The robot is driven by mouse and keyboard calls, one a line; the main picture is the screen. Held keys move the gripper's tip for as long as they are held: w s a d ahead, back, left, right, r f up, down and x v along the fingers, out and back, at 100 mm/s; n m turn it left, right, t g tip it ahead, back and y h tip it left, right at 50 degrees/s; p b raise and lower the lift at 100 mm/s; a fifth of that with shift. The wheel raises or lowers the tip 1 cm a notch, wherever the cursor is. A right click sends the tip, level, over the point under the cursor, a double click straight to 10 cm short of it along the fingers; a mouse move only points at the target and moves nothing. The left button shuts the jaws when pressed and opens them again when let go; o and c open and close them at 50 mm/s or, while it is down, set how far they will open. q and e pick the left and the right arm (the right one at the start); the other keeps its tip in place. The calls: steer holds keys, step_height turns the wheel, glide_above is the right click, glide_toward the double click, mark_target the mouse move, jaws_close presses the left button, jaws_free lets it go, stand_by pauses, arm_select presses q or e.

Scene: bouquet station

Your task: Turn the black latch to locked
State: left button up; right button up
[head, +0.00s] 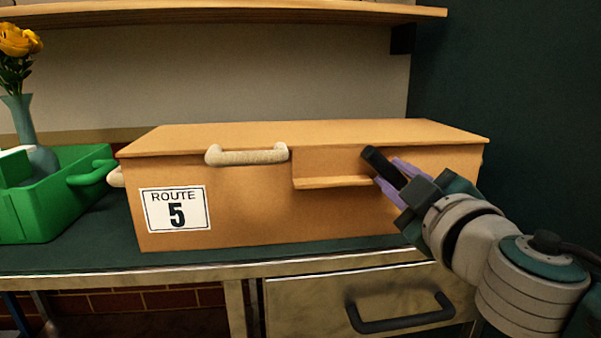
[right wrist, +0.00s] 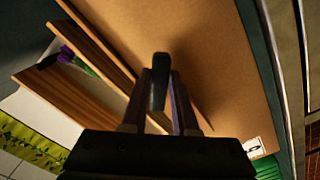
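The black latch (head: 375,157) is a short dark bar on the front of a tan box (head: 270,215), near the right end of the small ledge. In the head view it slants from upper left to lower right. My right gripper (head: 392,177) has its purple fingers on either side of the latch, closed on it. In the right wrist view the latch (right wrist: 160,78) stands between the two fingers (right wrist: 161,95), with little or no gap beside it. The latch's base is hidden by the gripper. My left gripper is not in view.
The box has a pale handle (head: 247,155) and a "ROUTE 5" label (head: 176,209). A green crate (head: 45,205) and a vase (head: 25,125) with orange flowers stand at left. A wooden shelf (head: 230,13) hangs above. A drawer (head: 330,298) with a dark handle is below the counter.

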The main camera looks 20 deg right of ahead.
jaws_close()
stand_by(0.3)
steer(key=n, duration=0.3)
steer(key=n+p, duration=0.1)
steer(key=n, duration=0.1)
steer(key=shift+d+r, duration=0.1)
steer(key=shift+r, duration=0.15)
steer(key=shift+r+n+p, duration=0.1)
steer(key=shift+n+p, duration=0.3)
steer(key=shift+n, duration=1.2)
steer(key=o, duration=0.6)
jaws_free()
steer(key=shift+s, duration=0.1)
